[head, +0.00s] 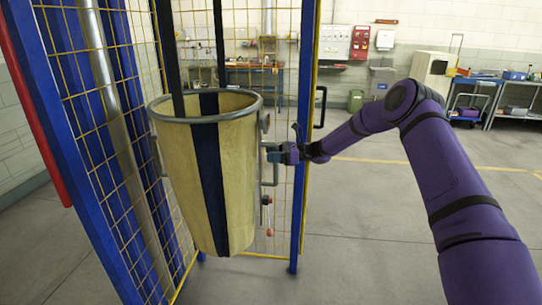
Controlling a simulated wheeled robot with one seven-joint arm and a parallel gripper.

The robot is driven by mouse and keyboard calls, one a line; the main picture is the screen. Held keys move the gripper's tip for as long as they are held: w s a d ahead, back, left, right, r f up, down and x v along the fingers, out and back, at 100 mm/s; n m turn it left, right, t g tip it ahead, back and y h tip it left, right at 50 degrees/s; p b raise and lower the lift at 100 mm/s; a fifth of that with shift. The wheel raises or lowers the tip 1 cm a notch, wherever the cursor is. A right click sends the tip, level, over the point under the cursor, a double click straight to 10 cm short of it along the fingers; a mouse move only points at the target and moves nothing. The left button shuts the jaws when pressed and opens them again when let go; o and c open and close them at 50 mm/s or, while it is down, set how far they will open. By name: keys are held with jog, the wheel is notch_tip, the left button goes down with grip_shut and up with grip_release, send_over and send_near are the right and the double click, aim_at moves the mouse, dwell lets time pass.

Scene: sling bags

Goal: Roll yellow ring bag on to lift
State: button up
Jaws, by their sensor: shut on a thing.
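The yellow ring bag (178,170) hangs upright at the left of the head view. It is a pale yellow sling bag with dark blue straps and a grey metal ring (240,114) around its rim. My gripper (274,153) is at the bag's right side, shut on a grey handle bar (275,172) there. My purple arm reaches in from the right. The fingertips are small in the picture and their exact hold is hard to see. The lift (300,130) is a blue-framed cage with yellow mesh around and behind the bag. Its floor is mostly hidden.
A blue post and mesh panel (75,110) stand close to the bag's left. A black door handle (320,106) is on the right post, near my gripper. Workbenches (485,92) stand at the back right. The grey floor (365,235) right of the cage is clear.

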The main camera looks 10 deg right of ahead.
jog(key=shift+s+a, duration=0.1)
dwell(0.7)
jog(key=s+d, duration=0.1)
jog(key=d, duration=0.9)
jog(key=shift+s+d, duration=0.35)
dwell(0.8)
